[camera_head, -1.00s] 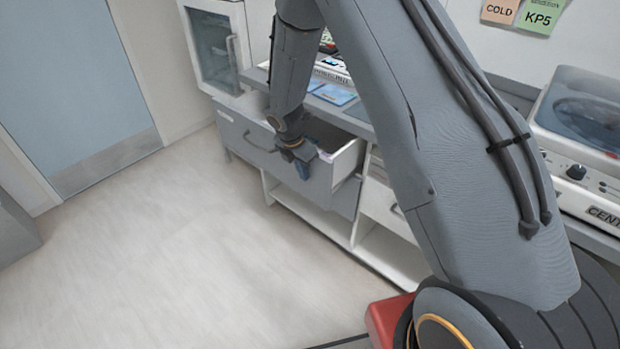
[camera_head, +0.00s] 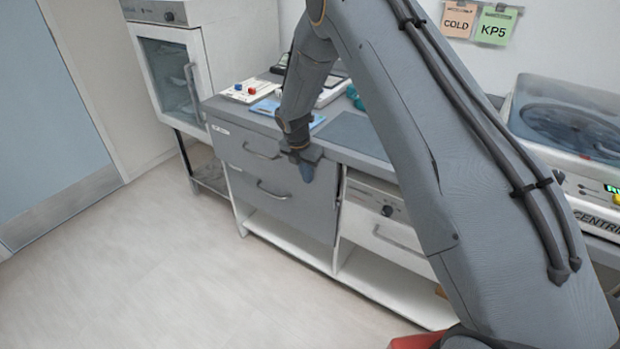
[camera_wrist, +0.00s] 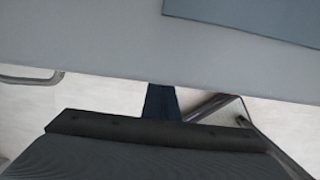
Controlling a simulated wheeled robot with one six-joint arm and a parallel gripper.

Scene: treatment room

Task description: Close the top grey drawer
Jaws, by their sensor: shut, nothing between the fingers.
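The top grey drawer (camera_head: 258,152) is in the grey cabinet under the counter in the head view. Its front looks flush with the cabinet, level with the lower grey drawer (camera_head: 275,198). My gripper (camera_head: 306,172) is shut and empty, pointing down at the right end of the top drawer's front. It appears close against the front; whether it touches is hard to tell. In the wrist view my blue gripper fingers (camera_wrist: 160,102) sit just below the edge of the grey counter (camera_wrist: 90,45), and a metal drawer handle (camera_wrist: 30,76) shows at left.
A glass-door cabinet (camera_head: 172,75) stands at the left. Right of the drawers are a white unit (camera_head: 385,222) and an open shelf. The counter holds a small board with coloured knobs (camera_head: 248,92) and a centrifuge (camera_head: 565,130).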

